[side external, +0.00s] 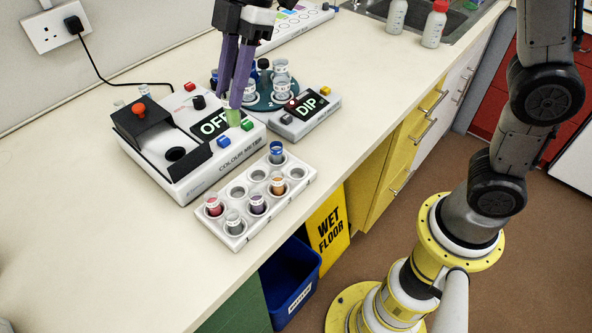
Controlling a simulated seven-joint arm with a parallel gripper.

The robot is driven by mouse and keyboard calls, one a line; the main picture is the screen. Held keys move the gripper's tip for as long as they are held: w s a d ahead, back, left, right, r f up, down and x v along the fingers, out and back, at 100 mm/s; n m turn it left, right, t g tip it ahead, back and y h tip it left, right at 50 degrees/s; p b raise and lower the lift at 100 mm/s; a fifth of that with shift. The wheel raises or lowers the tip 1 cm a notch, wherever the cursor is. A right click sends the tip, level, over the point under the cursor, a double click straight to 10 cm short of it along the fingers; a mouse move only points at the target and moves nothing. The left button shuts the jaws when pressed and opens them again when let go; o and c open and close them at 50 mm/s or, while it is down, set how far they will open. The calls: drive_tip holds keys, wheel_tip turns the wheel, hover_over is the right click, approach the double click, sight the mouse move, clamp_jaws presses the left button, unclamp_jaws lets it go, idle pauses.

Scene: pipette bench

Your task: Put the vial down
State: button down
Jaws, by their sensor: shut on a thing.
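My gripper (235,103) points down with its purple fingers shut on a vial with green content (233,117). The vial hangs upright in front of the colour meter's display, and its upper part is hidden between the fingers. The white rack (238,243) stands on the bench in front of the meter. It holds a red vial (213,206), a purple vial (257,205), an orange vial (277,184), a blue-topped vial (276,152) and a pale vial (234,223). Several rack holes are empty. The colour meter (185,181) reads OFF; its dark round well (175,154) looks empty.
A red-knobbed lid (138,113) stands open on the meter. Behind my gripper, a teal carousel (262,105) holds vials beside a box reading DIP (318,118). Bottles (434,25) stand near the sink. The bench's left front (90,250) is clear.

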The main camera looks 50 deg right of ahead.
idle(0.5)
drive_tip(key=shift+s+f+n, duration=0.15)
drive_tip(key=shift+s+n, duration=0.05)
drive_tip(key=shift+n, duration=0.1)
drive_tip(key=s+d+f, duration=0.1)
drive_tip(key=s+d, duration=0.5)
drive_tip(key=s, duration=0.4)
drive_tip(key=s+d+f, duration=0.1)
drive_tip(key=s+d, duration=0.6)
drive_tip(key=s, duration=0.3)
drive_tip(key=shift+w+a+f, duration=0.85)
drive_tip(key=shift+w+f, duration=1.25)
drive_tip(key=shift+w, duration=0.15)
drive_tip(key=shift+w+a+f, duration=0.9)
drive_tip(key=shift+w+f, duration=1.25)
drive_tip(key=shift+w, duration=0.15)
drive_tip(key=shift+w+a+f, duration=0.85)
drive_tip(key=shift+w+f, duration=1.25)
drive_tip(key=shift+w, duration=0.15)
drive_tip(key=shift+f, duration=0.3)
